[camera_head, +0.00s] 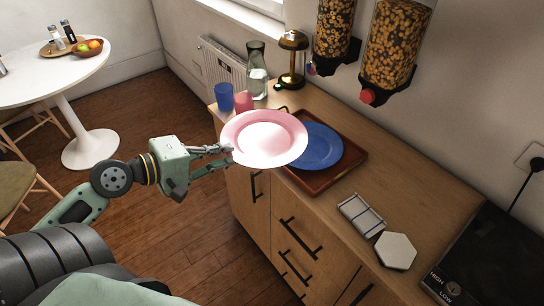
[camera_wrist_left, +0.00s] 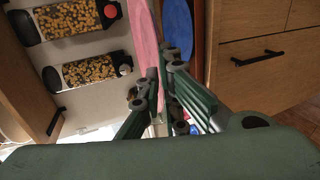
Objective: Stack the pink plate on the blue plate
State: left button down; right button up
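The pink plate (camera_head: 264,138) is held by its near-left rim in my left gripper (camera_head: 226,154), raised and roughly level over the counter's front edge. In the head view it covers the left edge of the blue plate (camera_head: 320,146), which lies flat on a brown tray (camera_head: 325,182). In the left wrist view the pink plate (camera_wrist_left: 145,35) shows nearly edge-on, with the blue plate (camera_wrist_left: 178,28) beside it and apart. The fingertips of my left gripper (camera_wrist_left: 165,75) close around the pink rim. My right gripper is not in view.
Left of the tray stand a blue cup (camera_head: 224,97), a pink cup (camera_head: 243,103), a glass carafe (camera_head: 257,72) and a lamp (camera_head: 292,60). Cereal dispensers (camera_head: 390,50) hang above the back. A metal rack (camera_head: 361,215) and white hexagonal coaster (camera_head: 396,250) lie to the right.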

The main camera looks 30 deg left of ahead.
aim_at(256, 149)
pick_arm(q)
jog(key=x, duration=0.3)
jog(key=f+x, duration=0.1)
jog(key=x, duration=0.3)
jog(key=a+f+p+x, duration=0.1)
jog(key=x, duration=0.3)
jog(key=shift+f, duration=0.15)
jog(key=shift+f+b, duration=0.4)
jog(key=shift+f, duration=1.65)
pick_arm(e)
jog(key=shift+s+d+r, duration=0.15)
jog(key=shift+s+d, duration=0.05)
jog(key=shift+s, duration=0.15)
pick_arm(q)
jog(key=shift+f+b, duration=0.45)
jog(key=shift+f, duration=0.15)
jog(key=c, duration=2)
grip_release()
jog(key=shift+s, duration=0.15)
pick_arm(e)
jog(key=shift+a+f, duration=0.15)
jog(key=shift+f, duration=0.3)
